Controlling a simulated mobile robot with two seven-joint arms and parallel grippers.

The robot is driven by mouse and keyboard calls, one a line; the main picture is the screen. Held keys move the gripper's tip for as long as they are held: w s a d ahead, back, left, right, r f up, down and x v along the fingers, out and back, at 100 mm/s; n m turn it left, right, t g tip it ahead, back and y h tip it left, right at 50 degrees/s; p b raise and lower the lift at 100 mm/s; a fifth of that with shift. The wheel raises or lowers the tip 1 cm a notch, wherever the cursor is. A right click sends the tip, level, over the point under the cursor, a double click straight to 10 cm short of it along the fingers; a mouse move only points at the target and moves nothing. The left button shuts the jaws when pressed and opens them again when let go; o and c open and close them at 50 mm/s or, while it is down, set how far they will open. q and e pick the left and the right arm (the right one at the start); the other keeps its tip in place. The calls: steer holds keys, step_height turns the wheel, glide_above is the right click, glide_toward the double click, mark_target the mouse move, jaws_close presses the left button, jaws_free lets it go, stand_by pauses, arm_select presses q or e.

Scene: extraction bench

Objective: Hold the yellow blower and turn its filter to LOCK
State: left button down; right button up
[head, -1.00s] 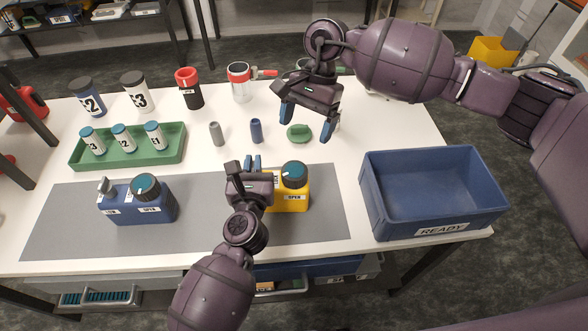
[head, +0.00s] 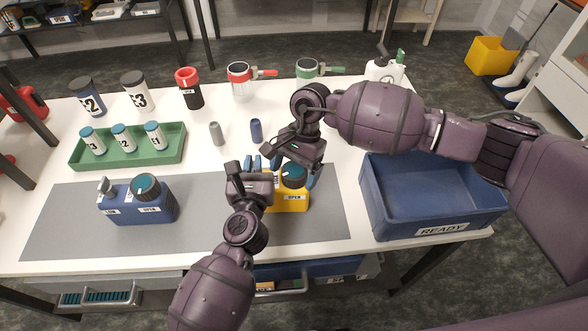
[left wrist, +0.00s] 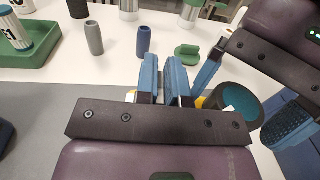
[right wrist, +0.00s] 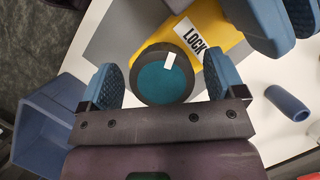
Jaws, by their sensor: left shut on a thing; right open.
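The yellow blower (head: 288,204) stands on the grey mat, an OPEN label on its front. Its round filter (head: 294,177) has a black rim and a teal face. In the right wrist view, the filter (right wrist: 165,82) has a white mark, and a LOCK label (right wrist: 190,35) is on the yellow body nearby. My left gripper (head: 254,164) is shut on the blower, its grip partly hidden; its fingers also show in the left wrist view (left wrist: 165,80). My right gripper (right wrist: 163,85) is open, its fingers on either side of the filter with gaps visible.
A blue blower (head: 150,207) stands left on the grey mat (head: 70,220). The blue READY bin (head: 430,195) is at the right. A green tray (head: 80,158) holds bottles. Grey (head: 216,134) and blue (head: 256,131) cylinders and a green piece (left wrist: 187,55) stand behind the blowers.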

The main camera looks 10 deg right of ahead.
arm_select(q)
steer(key=shift+s+a+f, duration=0.1)
steer(key=shift+f, duration=0.3)
arm_select(e)
steer(key=shift+f, duration=0.1)
steer(key=shift+c, duration=0.5)
steer(key=c, duration=0.8)
steer(key=shift+c, duration=0.2)
arm_select(q)
steer(key=shift+a, duration=0.1)
arm_select(e)
steer(key=shift+m+t+y, duration=0.3)
steer(key=shift+m+t, duration=0.1)
steer(key=shift+m, duration=1)
steer(key=shift+m+t+y, duration=0.3)
steer(key=shift+m+t, duration=0.1)
steer(key=shift+m, duration=1)
steer(key=o, duration=0.9)
steer(key=shift+o, duration=0.2)
